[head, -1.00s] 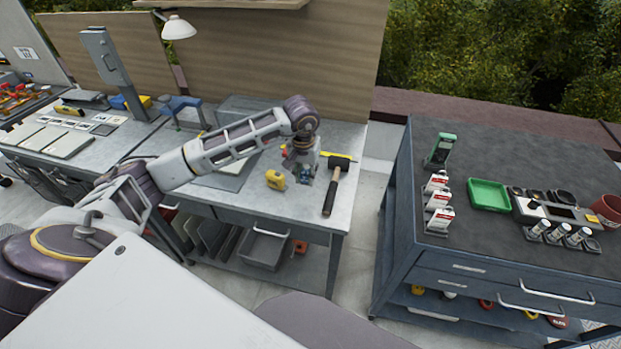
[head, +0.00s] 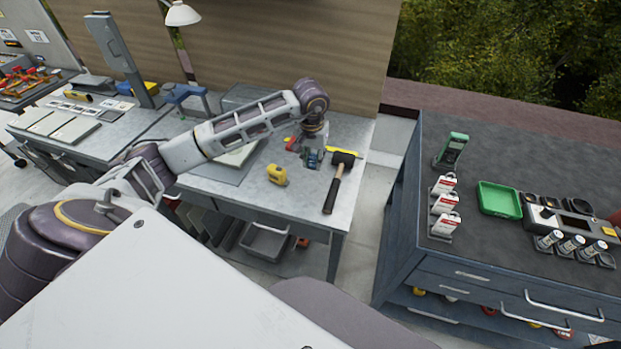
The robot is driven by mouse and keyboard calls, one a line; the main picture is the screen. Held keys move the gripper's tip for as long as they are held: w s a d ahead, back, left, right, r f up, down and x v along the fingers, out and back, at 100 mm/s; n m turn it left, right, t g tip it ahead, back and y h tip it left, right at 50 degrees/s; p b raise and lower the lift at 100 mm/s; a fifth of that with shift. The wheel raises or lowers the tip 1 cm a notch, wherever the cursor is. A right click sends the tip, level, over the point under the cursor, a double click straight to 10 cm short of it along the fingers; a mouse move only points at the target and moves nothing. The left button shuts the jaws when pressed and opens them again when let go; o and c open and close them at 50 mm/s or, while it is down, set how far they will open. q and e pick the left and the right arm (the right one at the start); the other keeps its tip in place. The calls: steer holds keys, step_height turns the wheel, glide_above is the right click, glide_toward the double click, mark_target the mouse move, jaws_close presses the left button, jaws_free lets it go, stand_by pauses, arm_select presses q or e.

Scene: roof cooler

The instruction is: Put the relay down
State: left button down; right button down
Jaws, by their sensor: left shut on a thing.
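My left arm reaches in from the left over the grey workbench (head: 295,208). Its gripper (head: 313,158) points down near the bench's right part, shut on a small bluish thing, likely the relay (head: 312,160). The relay is small and partly hidden by the gripper; I cannot tell if it touches the bench top. A black-headed hammer (head: 334,188) lies just right of the gripper. A yellow tape measure (head: 277,174) lies to its left and nearer me. My right gripper is not in view.
A red-handled tool (head: 290,144) lies beside the gripper. A dark cabinet (head: 470,240) across a gap to the right holds a green tray (head: 498,199), a green meter (head: 451,150) and white-red boxes (head: 444,204). Bare bench lies in front of the tape measure.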

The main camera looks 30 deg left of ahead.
mark_target(313, 169)
arm_select(q)
step_height(313, 169, down, 5)
steer(key=shift+r+p, duration=0.15)
steer(key=shift+p, duration=0.3)
steer(key=shift+f, duration=0.45)
steer(key=shift+f, duration=0.25)
steer(key=shift+f+p, duration=0.35)
steer(key=shift+f, duration=1.3)
steer(key=shift+f, duration=0.15)
